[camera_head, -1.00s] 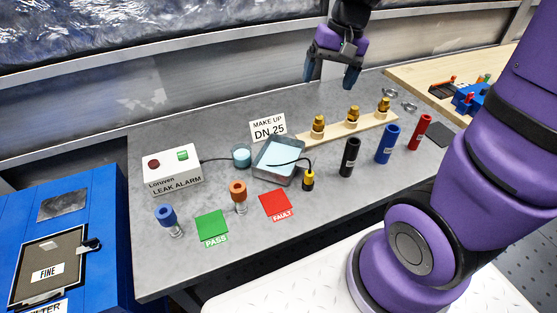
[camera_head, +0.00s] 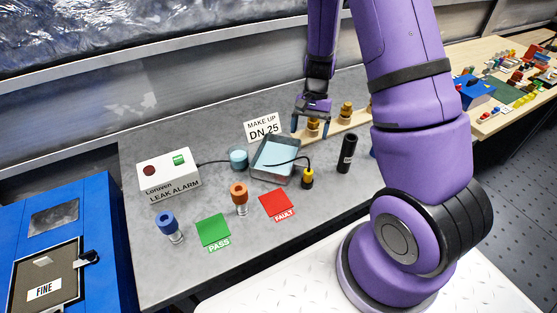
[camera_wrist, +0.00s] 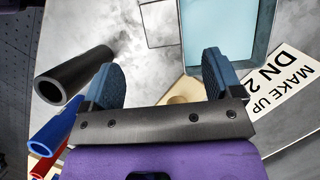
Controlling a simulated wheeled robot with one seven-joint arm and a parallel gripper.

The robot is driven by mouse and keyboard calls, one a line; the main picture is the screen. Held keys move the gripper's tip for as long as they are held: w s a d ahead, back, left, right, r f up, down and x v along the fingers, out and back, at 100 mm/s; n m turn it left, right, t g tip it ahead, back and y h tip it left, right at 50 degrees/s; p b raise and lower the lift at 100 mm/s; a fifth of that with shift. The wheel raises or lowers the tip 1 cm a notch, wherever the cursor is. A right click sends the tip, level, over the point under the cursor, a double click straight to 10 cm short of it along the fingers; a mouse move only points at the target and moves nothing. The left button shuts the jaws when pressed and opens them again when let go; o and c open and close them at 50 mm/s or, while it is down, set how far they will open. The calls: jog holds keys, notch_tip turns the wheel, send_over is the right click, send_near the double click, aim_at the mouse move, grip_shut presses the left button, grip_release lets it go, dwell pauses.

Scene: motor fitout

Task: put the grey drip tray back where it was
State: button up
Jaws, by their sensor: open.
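The tray that best fits the grey drip tray (camera_head: 264,172) is a shallow grey-rimmed box with pale blue inside. It stands on the bench beside the MAKE UP DN 25 sign, and a black cable crosses it. My gripper (camera_head: 311,127) is open, pointing down over the left end of the wooden fitting strip, right of the tray. In the wrist view my gripper (camera_wrist: 165,76) has nothing between its fingers. The tray (camera_wrist: 184,45) shows at the top there, beyond the right finger. I cannot tell which spot was the tray's earlier place.
Brass fittings on the wooden strip (camera_head: 346,128) stand close to my gripper. A black tube (camera_head: 347,153) stands right of the tray, a yellow-black probe (camera_head: 307,179) in front and a cup (camera_head: 239,157) to its left. The alarm box (camera_head: 168,174) is farther left.

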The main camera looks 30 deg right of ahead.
aim_at(304, 159)
jog(key=x, duration=1)
jog(key=shift+w+a, duration=0.1)
jog(key=shift+a, duration=0.05)
jog(key=shift+c, duration=0.4)
jog(key=c, duration=1.3)
jog(key=shift+r, duration=0.1)
jog(key=shift+r, duration=4.9)
